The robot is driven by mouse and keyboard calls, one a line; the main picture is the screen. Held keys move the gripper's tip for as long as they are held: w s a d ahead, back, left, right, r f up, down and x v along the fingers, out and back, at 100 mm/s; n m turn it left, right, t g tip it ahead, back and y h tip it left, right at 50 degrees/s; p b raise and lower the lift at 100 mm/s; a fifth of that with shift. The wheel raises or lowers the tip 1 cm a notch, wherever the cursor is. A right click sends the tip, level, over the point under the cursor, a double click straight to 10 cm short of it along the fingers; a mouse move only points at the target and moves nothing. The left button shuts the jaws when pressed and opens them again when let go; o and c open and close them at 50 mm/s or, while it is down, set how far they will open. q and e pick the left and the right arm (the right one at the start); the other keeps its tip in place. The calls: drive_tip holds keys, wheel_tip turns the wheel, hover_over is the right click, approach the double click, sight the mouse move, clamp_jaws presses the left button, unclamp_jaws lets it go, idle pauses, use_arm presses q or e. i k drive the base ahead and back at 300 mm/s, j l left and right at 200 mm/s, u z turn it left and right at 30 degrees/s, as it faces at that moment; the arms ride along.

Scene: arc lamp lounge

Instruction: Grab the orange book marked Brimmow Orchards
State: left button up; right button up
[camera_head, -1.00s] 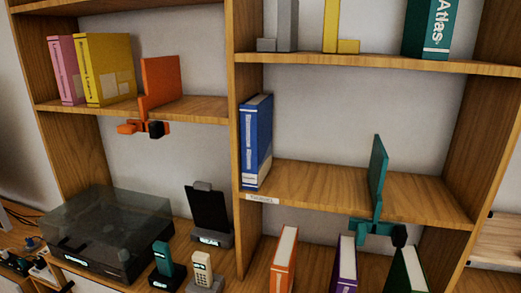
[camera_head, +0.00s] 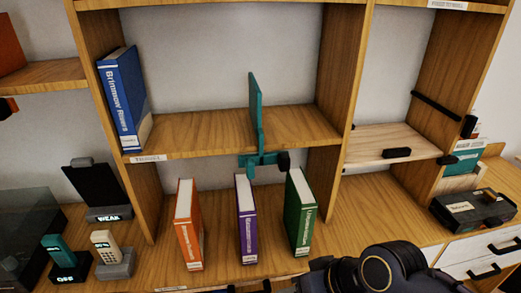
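An orange book (camera_head: 188,228) stands upright on the lower wooden surface, below the middle shelf. White lettering runs down its spine, too small to read surely. It stands apart from the purple book (camera_head: 246,220) to its right. A dark, rounded part of my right arm shows at the bottom edge, right of the books and apart from the orange book. I cannot make out the fingers of my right gripper. My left gripper is not in view.
A green book (camera_head: 300,215) stands right of the purple one. A blue book (camera_head: 122,100) marked Brimmow Rivers leans on the shelf above. A teal bookend (camera_head: 255,115) is clamped to that shelf's edge. Gaps separate the lower books.

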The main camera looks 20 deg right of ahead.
sight(187, 219)
drive_tip(key=k+l+u, duration=0.15)
drive_tip(key=u, duration=0.2)
drive_tip(key=k+l+u, duration=0.15)
drive_tip(key=l+u, duration=0.25)
drive_tip(key=k+l+u, duration=0.1)
drive_tip(key=u, duration=0.25)
drive_tip(key=k, duration=0.1)
